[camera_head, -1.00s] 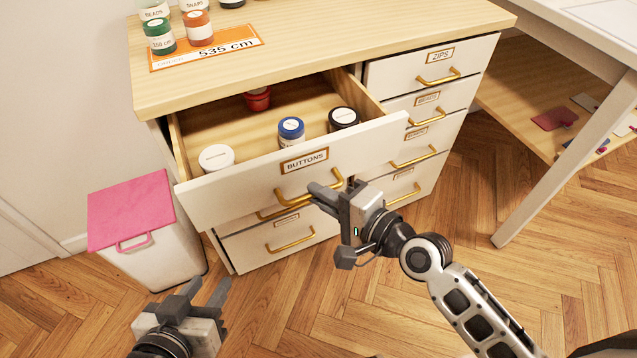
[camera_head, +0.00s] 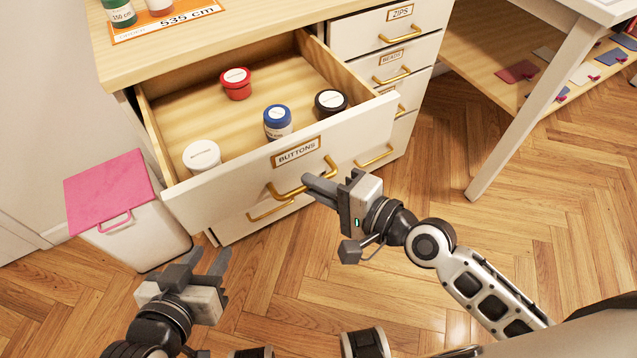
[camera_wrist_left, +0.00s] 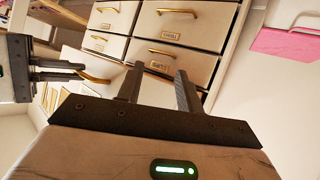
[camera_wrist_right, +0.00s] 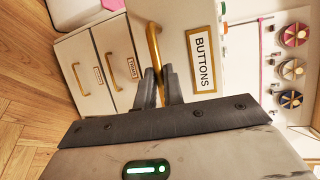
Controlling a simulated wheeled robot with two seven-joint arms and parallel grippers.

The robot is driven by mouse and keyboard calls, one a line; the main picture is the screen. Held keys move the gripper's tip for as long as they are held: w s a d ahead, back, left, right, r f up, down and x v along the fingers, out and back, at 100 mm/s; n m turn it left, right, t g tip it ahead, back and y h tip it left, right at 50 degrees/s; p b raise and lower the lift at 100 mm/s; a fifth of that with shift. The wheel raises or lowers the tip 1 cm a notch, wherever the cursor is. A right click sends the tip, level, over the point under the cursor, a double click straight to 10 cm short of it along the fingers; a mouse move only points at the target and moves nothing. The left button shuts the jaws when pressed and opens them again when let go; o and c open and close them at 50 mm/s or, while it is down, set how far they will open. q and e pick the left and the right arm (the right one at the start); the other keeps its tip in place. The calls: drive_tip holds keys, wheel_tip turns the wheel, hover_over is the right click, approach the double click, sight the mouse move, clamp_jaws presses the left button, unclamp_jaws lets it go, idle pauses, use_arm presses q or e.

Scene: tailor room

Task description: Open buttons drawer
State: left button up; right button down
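The buttons drawer (camera_head: 230,166) is pulled well out of the cabinet in the head view. Its front carries a framed BUTTONS label (camera_head: 297,151) and a gold handle (camera_head: 290,193). Inside stand a red jar (camera_head: 236,84), a blue jar (camera_head: 277,122), a dark-lidded jar (camera_head: 330,103) and a white-lidded jar (camera_head: 202,156). My right gripper (camera_head: 318,187) is at the handle's right part; the right wrist view shows the handle (camera_wrist_right: 154,48) between its closely spaced fingers (camera_wrist_right: 160,88). My left gripper (camera_head: 208,262) is open and empty, below and left of the drawer.
A white bin with a pink lid (camera_head: 110,190) stands left of the cabinet. More drawers sit below and to the right, including the ZIPS drawer (camera_head: 390,28). A table leg (camera_head: 525,110) stands at right. The wooden floor (camera_head: 520,240) in front is clear.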

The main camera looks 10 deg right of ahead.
drive_tip(key=c, duration=1.5)
unclamp_jaws()
drive_tip(key=b+v, duration=0.3)
drive_tip(key=v, duration=1.3)
drive_tip(key=shift+b, duration=0.35)
